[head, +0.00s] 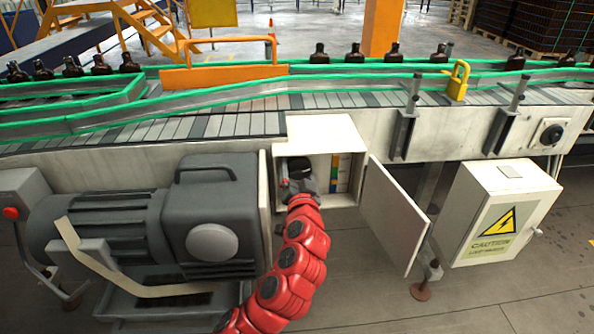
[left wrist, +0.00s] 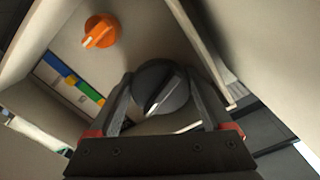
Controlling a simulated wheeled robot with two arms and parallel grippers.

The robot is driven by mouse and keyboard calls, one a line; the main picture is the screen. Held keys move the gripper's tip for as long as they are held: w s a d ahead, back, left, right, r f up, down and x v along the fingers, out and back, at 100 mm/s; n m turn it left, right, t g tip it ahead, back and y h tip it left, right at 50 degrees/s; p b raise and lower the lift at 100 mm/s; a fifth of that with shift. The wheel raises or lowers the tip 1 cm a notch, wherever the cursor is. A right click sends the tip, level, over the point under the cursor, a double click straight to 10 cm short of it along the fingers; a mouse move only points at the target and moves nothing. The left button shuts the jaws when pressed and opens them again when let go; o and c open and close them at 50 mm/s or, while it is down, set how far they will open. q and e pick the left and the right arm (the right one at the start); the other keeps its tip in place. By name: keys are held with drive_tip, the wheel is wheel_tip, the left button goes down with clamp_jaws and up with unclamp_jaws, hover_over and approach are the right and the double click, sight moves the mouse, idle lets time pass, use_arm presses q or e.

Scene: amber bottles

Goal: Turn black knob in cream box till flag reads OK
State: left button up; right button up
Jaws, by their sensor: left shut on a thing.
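The cream box (head: 318,128) is fixed below the conveyor with its door (head: 393,214) swung open to the right. My left gripper (head: 299,178) reaches inside the box. In the left wrist view its two fingers (left wrist: 163,100) are shut on the sides of the round black knob (left wrist: 162,87), which has a light line across its face. An orange knob (left wrist: 100,31) with a white mark sits apart from it on the back panel. A colored strip (head: 333,172) is beside my gripper; it also shows in the left wrist view (left wrist: 73,78). I cannot make out a flag reading OK.
A dark grey motor (head: 213,210) stands close left of my left arm. A caution-labelled cabinet (head: 505,210) is at the right. The green-railed conveyor (head: 330,99) carries amber bottles above, with a yellow padlock (head: 458,80) on its rail.

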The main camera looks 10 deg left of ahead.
use_arm(q)
drive_tip(key=o, duration=1.2)
drive_tip(key=shift+c, duration=0.2)
drive_tip(key=shift+s, duration=0.1)
drive_tip(key=p+v, duration=0.3)
drive_tip(key=v, duration=1.4)
drive_tip(key=shift+d, duration=0.15)
